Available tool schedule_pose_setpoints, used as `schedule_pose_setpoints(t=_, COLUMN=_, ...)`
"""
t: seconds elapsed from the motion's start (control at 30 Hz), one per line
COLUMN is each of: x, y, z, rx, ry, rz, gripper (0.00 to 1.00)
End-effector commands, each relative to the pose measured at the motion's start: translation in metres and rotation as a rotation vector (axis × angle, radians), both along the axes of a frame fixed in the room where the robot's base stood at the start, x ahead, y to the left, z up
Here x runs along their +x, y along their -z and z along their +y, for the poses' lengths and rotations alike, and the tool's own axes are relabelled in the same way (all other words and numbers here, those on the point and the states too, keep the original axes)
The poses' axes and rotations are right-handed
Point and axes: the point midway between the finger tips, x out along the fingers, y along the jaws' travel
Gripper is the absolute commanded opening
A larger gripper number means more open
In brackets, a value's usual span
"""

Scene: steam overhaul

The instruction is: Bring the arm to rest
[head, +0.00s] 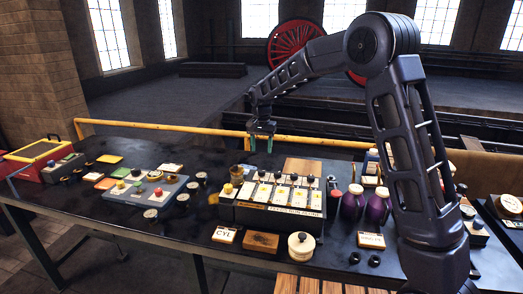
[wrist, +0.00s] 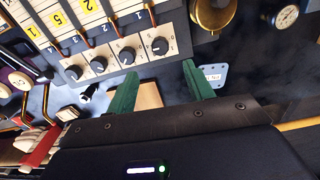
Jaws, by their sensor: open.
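My gripper (head: 260,145) hangs at the end of my arm in the head view, above the back part of the dark table (head: 130,222). Its two green fingers are apart with nothing between them, and they show in the wrist view (wrist: 163,85). Below and just in front of it is a control box (head: 271,220) with a row of levers and knobs. The box's knobs and numbered yellow labels show at the upper left of the wrist view (wrist: 110,55). My arm reaches in from the right and bends high over the table.
A brass cup (head: 237,172) stands beside the control box. A grey button panel (head: 145,190) lies to the left, purple jars (head: 352,203) to the right. A yellow rail (head: 170,128) runs behind the table. A red wheel (head: 295,42) stands far back. The table's front left is clear.

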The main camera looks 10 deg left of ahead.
Motion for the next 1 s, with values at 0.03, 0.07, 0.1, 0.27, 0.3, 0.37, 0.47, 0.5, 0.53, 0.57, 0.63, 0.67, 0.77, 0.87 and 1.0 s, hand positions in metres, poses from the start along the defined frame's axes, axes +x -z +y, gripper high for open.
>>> schedule_pose_setpoints(t=0.03, x=0.000, y=0.000, z=0.000, rx=0.000, ry=0.000, rz=0.000, gripper=0.52)
schedule_pose_setpoints(t=0.07, x=0.000, y=0.000, z=0.000, rx=0.000, ry=0.000, rz=0.000, gripper=0.52)
schedule_pose_setpoints(t=0.1, x=0.000, y=0.000, z=0.000, rx=0.000, ry=0.000, rz=0.000, gripper=0.52)
schedule_pose_setpoints(t=0.27, x=0.001, y=-0.005, z=-0.008, rx=0.004, ry=0.002, rz=-0.003, gripper=0.52)
schedule_pose_setpoints(t=0.3, x=0.002, y=-0.009, z=-0.014, rx=0.007, ry=0.002, rz=-0.006, gripper=0.52)
schedule_pose_setpoints(t=0.37, x=0.003, y=-0.018, z=-0.028, rx=0.013, ry=0.002, rz=-0.013, gripper=0.52)
schedule_pose_setpoints(t=0.47, x=0.003, y=-0.038, z=-0.062, rx=0.027, ry=0.002, rz=-0.026, gripper=0.52)
schedule_pose_setpoints(t=0.5, x=0.003, y=-0.046, z=-0.077, rx=0.032, ry=0.001, rz=-0.034, gripper=0.52)
schedule_pose_setpoints(t=0.53, x=0.002, y=-0.052, z=-0.088, rx=0.036, ry=0.000, rz=-0.039, gripper=0.52)
schedule_pose_setpoints(t=0.57, x=0.001, y=-0.058, z=-0.099, rx=0.041, ry=0.000, rz=-0.044, gripper=0.52)
schedule_pose_setpoints(t=0.63, x=-0.002, y=-0.070, z=-0.125, rx=0.049, ry=-0.002, rz=-0.057, gripper=0.52)
schedule_pose_setpoints(t=0.67, x=-0.005, y=-0.076, z=-0.136, rx=0.052, ry=-0.004, rz=-0.062, gripper=0.52)
schedule_pose_setpoints(t=0.77, x=-0.012, y=-0.092, z=-0.172, rx=0.063, ry=-0.005, rz=-0.082, gripper=0.52)
schedule_pose_setpoints(t=0.87, x=-0.023, y=-0.105, z=-0.207, rx=0.071, ry=-0.008, rz=-0.104, gripper=0.52)
schedule_pose_setpoints(t=1.0, x=-0.041, y=-0.121, z=-0.253, rx=0.079, ry=-0.012, rz=-0.134, gripper=0.52)
